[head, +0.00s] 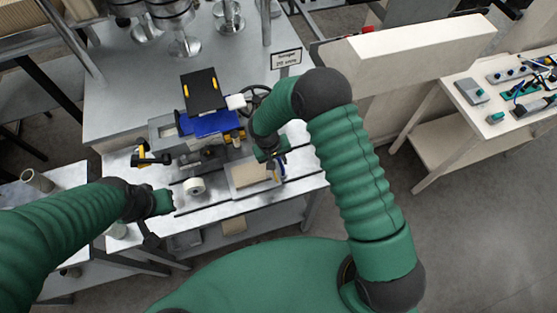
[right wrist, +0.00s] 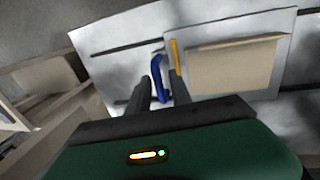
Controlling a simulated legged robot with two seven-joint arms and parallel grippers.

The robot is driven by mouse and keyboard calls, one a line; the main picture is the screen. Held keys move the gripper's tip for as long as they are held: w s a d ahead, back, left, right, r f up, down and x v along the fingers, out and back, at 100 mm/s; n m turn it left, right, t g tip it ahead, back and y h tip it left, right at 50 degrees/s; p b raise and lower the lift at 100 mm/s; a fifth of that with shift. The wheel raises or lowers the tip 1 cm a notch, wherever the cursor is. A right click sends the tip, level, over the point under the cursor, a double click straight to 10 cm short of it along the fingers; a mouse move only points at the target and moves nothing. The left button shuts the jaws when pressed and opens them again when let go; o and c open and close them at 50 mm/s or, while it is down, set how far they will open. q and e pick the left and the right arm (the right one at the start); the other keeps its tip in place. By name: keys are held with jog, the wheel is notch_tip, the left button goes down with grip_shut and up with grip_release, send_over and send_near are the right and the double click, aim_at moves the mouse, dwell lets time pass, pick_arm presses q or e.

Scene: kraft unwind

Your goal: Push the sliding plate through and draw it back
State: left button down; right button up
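A pale flat plate (head: 256,189) with a tan block (head: 245,173) on it lies on the metal bench, right of the machine's middle. I take it for the sliding plate. In the right wrist view the plate (right wrist: 240,27) has a yellow strip (right wrist: 174,52) and a blue handle (right wrist: 157,78) along its left side. My right gripper (head: 272,163) is at this handle. Its two fingers (right wrist: 163,91) are apart, with the blue handle showing between them; contact is not clear. My left gripper (head: 164,202) is low over the bench's left part, its fingers not clear.
A white roll (head: 194,186) sits on the bench left of the plate. A machine with a blue part (head: 211,123) and a black panel (head: 200,90) stands behind. A handwheel (head: 256,98) is close to my right arm. A side table (head: 470,115) with tools stands right.

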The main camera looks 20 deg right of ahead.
jog(key=shift+w, duration=0.1)
grip_shut()
jog(key=shift+d, duration=0.3)
jog(key=shift+a, duration=0.1)
dwell(0.7)
